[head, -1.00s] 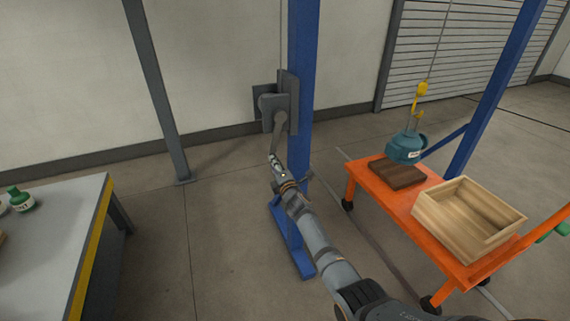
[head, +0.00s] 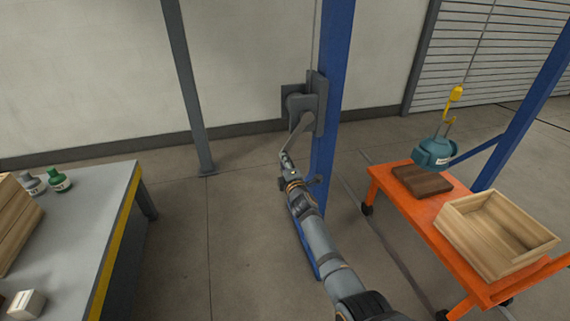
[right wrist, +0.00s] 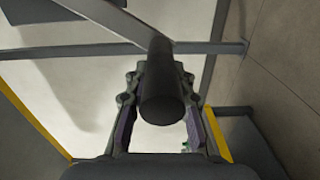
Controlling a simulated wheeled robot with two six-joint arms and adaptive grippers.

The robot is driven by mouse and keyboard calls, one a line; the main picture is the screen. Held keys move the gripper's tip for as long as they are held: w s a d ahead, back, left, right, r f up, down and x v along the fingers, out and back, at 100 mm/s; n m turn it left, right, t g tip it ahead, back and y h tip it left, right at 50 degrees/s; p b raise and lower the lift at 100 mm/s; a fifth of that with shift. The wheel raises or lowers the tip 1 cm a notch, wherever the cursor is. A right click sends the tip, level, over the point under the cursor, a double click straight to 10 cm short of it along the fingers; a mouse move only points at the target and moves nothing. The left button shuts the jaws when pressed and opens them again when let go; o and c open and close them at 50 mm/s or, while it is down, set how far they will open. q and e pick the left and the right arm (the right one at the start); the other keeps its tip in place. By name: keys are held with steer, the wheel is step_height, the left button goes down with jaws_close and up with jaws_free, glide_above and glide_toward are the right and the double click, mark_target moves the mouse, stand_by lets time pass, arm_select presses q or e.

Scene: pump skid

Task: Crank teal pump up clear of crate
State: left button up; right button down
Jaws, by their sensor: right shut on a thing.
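The teal pump (head: 433,152) hangs from a yellow hook (head: 454,97) in the head view. It is above a brown block on the orange cart, behind and left of the open wooden crate (head: 470,236). A gap between pump and block seems to show, but its height is hard to judge. A grey winch (head: 304,104) sits on the blue post, with its crank arm (head: 298,134) pointing down and left. My right gripper (head: 286,158) is shut on the crank handle, a dark cylinder (right wrist: 162,98) between the fingers in the right wrist view. My left gripper is not in view.
The orange cart (head: 420,222) carries the brown block (head: 422,181) and crate. A blue upright (head: 530,95) stands behind it. At left, a grey table (head: 85,225) holds bottles, a wooden box and a small block. Floor between table and post is clear.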

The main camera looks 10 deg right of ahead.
steer(key=c, duration=2.1)
jaws_free()
steer(key=shift+w+a+r, duration=0.1)
steer(key=shift+w+r, duration=0.05)
steer(key=shift+r, duration=0.3)
steer(key=shift+w+a+r, duration=0.1)
steer(key=shift+w+r, duration=0.05)
steer(key=shift+r, duration=0.25)
steer(key=o, duration=0.5)
steer(key=shift+s+d, duration=0.3)
steer(key=shift+o, duration=1.2)
steer(key=shift+f, duration=0.1)
steer(key=shift+o, duration=1.4)
steer(key=shift+f, duration=0.2)
